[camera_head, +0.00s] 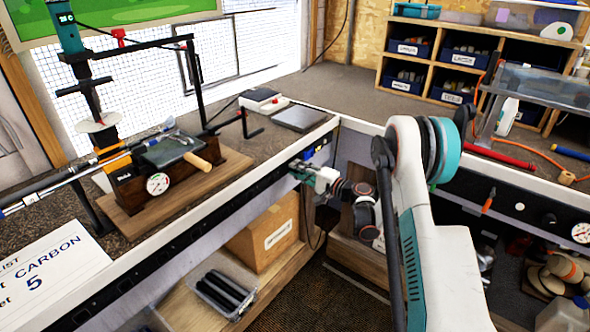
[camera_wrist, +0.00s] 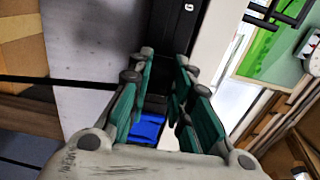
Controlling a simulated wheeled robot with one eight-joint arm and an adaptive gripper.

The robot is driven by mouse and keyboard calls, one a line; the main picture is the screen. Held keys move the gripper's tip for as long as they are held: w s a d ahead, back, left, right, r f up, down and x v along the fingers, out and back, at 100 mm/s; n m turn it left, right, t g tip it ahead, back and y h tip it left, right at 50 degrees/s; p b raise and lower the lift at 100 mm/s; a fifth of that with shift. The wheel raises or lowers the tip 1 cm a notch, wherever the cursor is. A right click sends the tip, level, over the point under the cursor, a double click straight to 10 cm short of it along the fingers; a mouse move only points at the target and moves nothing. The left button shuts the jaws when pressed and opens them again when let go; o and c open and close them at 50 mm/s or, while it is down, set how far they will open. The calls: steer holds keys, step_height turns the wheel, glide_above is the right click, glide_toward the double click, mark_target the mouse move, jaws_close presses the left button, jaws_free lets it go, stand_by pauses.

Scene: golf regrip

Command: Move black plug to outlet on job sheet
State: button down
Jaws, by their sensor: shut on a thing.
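My gripper (camera_head: 300,170) is at the front face of the bench, near the right end of a long black power strip (camera_head: 205,217). In the wrist view my gripper (camera_wrist: 164,72) has its teal fingers closed around a dark thing, which looks like the black plug (camera_wrist: 155,103). Most of the plug is hidden by the fingers. A black cord (camera_wrist: 60,81) runs left from behind the fingers. The black strip also shows beyond the fingertips in the wrist view (camera_wrist: 172,32). I cannot tell whether the plug touches an outlet. The job sheet (camera_head: 50,275) reads "CARBON" and "5"; its left part is cut off.
A golf club in a vise on a wooden base (camera_head: 150,195) stands on the bench at left. Below are a cardboard box (camera_head: 265,240) and a clear bin of black grips (camera_head: 222,292). A side bench with a shelf of blue bins (camera_head: 435,65) is at right.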

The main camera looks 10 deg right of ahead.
steer(key=shift+v, duration=2.9)
steer(key=shift+a+r, duration=0.1)
